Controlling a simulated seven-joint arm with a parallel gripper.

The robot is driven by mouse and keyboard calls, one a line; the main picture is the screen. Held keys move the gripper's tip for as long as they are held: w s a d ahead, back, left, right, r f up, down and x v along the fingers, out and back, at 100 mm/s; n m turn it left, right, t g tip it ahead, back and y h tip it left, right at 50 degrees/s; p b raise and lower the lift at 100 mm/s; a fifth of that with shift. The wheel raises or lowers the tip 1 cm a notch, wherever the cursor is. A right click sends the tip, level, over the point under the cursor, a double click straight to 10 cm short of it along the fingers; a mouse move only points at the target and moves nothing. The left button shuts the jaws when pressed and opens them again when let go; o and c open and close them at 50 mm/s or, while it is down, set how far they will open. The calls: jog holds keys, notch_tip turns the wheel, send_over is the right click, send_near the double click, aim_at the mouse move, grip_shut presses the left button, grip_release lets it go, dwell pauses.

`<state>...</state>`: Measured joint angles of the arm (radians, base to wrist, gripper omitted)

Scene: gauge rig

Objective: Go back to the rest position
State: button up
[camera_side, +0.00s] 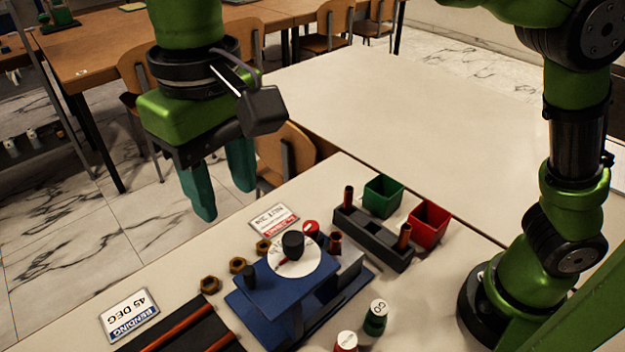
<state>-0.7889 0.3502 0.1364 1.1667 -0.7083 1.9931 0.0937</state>
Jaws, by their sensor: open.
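My gripper (222,190) hangs at the upper left, above and behind the table's far edge. Its two teal fingers point down, spread apart with nothing between them. It is clear of the blue gauge rig (262,287), which stands on the table below and to the right.
A dark rack (372,238) holds copper pieces. Beside it are a green bin (383,196) and a red bin (428,223). Several brass nuts (209,285), a green button (376,317), a red button (346,342) and a bending sign (129,316) surround the rig. The back tabletop (400,110) is clear.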

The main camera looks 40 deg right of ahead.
jog(key=shift+r, duration=0.45)
jog(key=s+d+f+m+t, duration=0.1)
jog(key=d+f+m+t, duration=0.1)
jog(key=d, duration=0.8)
jog(key=s+d+f+m+t+y, duration=0.1)
jog(key=s+d+f+m+t, duration=0.1)
jog(key=d, duration=0.8)
jog(key=s+d+f+m+t+y, duration=0.1)
jog(key=d+f+t, duration=0.2)
jog(key=d, duration=0.7)
jog(key=shift+s+d+f+m, duration=0.2)
jog(key=shift+d+f+m, duration=0.15)
jog(key=shift+m, duration=0.05)
